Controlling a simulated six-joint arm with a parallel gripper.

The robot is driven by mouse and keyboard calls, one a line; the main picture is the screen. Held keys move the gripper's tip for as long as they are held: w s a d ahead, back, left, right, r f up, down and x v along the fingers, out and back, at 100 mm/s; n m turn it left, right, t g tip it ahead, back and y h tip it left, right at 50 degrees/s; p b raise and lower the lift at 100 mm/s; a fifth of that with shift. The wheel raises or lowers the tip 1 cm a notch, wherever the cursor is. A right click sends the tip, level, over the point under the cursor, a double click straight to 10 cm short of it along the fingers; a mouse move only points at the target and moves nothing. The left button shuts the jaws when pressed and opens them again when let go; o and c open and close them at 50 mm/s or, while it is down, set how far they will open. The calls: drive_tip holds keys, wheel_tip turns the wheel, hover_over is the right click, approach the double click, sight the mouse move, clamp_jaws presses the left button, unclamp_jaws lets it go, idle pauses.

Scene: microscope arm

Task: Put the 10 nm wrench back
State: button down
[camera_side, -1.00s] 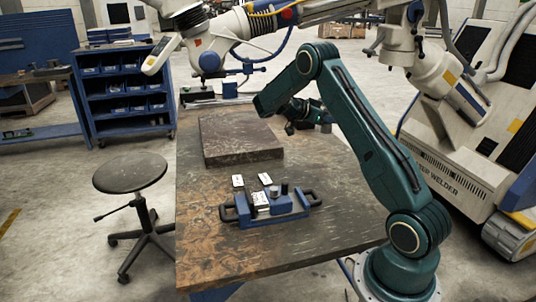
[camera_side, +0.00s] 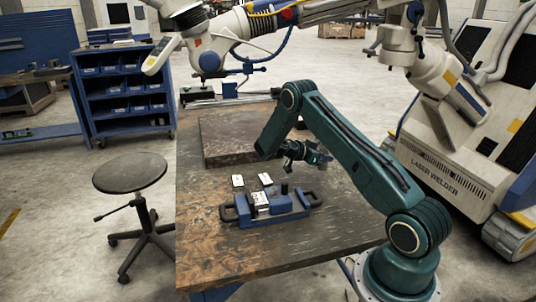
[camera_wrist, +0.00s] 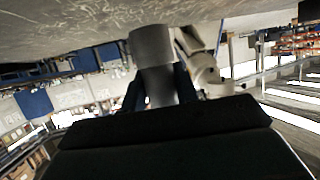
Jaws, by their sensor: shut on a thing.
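My gripper (camera_side: 314,156) is above and behind the blue holder, with its fingers turned toward the right, partly behind my forearm. In the wrist view my gripper (camera_wrist: 160,88) is shut on a grey cylindrical thing, apparently the 10 nm wrench (camera_wrist: 153,48); its label cannot be read. In the side view the wrench is too small to make out. The blue holder (camera_side: 277,219) with black handles stands on the table. A dark cylinder (camera_side: 284,187) stands upright at its right part, and pale pieces (camera_side: 261,200) sit at its left part.
A raised dark slab (camera_side: 225,140) lies behind the holder on the brown table (camera_side: 215,265). Two small white cards (camera_side: 238,180) lie between them. The white laser welder arm (camera_side: 425,65) hangs above at the right. The table's front left is clear.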

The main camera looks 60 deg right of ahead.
drive_tip(key=shift+f, duration=2.1)
drive_tip(key=shift+f, duration=0.1)
drive_tip(key=c, duration=1.1)
unclamp_jaws()
drive_tip(key=shift+o, duration=0.2)
drive_tip(key=v, duration=1.2)
